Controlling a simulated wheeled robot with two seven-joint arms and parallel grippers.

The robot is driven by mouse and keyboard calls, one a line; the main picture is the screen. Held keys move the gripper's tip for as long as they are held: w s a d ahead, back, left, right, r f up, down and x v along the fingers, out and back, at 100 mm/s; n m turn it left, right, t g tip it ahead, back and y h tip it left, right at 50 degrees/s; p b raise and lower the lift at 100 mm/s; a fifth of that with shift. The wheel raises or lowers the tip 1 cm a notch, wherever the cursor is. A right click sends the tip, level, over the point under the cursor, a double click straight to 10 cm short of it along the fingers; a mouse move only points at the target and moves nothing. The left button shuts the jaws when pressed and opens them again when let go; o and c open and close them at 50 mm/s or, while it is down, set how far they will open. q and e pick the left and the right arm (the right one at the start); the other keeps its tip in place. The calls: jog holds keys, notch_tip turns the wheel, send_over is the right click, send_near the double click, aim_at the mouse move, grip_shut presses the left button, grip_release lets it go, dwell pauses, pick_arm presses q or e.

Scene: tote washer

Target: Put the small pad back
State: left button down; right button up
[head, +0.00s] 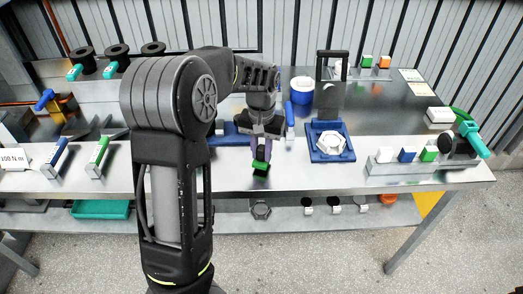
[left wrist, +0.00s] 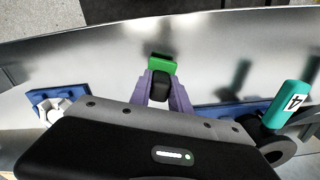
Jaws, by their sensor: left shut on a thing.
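My left gripper (head: 262,152) reaches over the middle of the steel bench in the head view. Its purple fingers are shut on a small green and black piece, which looks like the small pad (head: 261,168). In the left wrist view the fingers (left wrist: 162,88) hold the same pad (left wrist: 162,63), green on top and black between the fingers. I cannot tell whether it touches the bench. A grey rack (head: 385,168) at the right holds white, blue and green blocks. My right gripper is not in view.
A blue fixture (head: 316,153) with a white hexagonal ring stands right of my gripper. A blue-and-white tub (head: 301,92) is behind it. A teal-handled tool (head: 474,139) lies at the far right. Blue- and green-topped holders (head: 98,157) stand left. The bench front is mostly clear.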

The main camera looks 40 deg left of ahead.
pick_arm(q)
jog(key=shift+f, duration=0.15)
jog(key=shift+f+b, duration=0.4)
jog(key=shift+f, duration=0.15)
jog(key=shift+f, duration=0.1)
dwell(0.6)
jog(key=c, duration=1.1)
grip_release()
jog(key=shift+c, duration=0.2)
jog(key=shift+o, duration=0.4)
jog(key=o, duration=1.1)
jog(key=shift+c, duration=0.2)
